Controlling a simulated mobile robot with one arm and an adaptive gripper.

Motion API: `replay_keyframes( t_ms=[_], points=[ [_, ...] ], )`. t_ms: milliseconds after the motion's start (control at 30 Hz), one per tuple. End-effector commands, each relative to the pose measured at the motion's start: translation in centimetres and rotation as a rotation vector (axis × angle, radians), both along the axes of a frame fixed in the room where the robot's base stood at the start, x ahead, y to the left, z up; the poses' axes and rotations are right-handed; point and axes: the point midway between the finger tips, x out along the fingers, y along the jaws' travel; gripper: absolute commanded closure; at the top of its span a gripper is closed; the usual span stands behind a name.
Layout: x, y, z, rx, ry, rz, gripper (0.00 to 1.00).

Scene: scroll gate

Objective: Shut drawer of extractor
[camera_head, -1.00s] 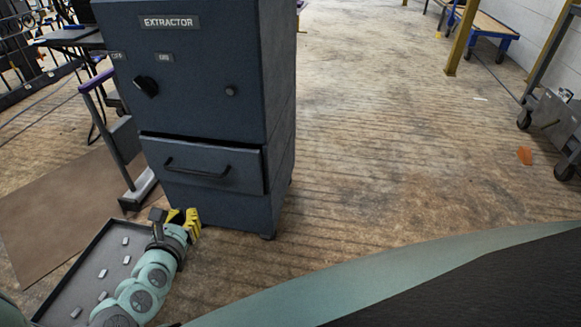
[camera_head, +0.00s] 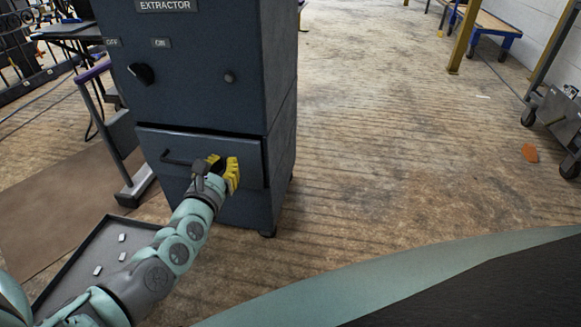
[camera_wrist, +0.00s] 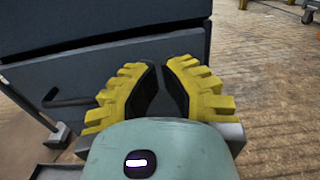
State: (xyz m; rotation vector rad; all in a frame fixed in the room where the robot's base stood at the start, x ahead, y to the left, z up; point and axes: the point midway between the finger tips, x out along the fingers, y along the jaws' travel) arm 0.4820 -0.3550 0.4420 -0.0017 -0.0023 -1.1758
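The extractor (camera_head: 190,85) is a dark blue cabinet with a knob and labels on its upper part. Its drawer (camera_head: 250,160) is in the lower part, with a dark gap along the top; the front stands slightly proud of the body. The dark bar handle (camera_head: 172,159) shows at its left, its right end hidden by my gripper. My gripper (camera_head: 224,163), with yellow fingers, is at the right half of the drawer front. In the wrist view my gripper (camera_wrist: 160,65) has its fingertips together with nothing between them. Whether it touches the drawer I cannot tell.
A low dark tray (camera_head: 75,262) with several small grey pieces lies on the floor at lower left. A stand with a purple bar (camera_head: 92,72) is left of the extractor.

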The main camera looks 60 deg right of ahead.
Motion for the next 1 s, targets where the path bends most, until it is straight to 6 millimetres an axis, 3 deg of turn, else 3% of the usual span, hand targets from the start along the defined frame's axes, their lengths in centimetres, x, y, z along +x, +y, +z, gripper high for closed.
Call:
replay_keyframes(
  t_ms=[200, 400, 1000],
  points=[
    [1.0, -2.9, -0.1, -0.003, 0.0, -0.003, 1.0],
    [1.6, -4.5, -0.1, 0.0, 0.0, -0.006, 1.0],
    [2.0, -5.3, -0.2, 0.001, 0.0, -0.005, 1.0]
  ],
)
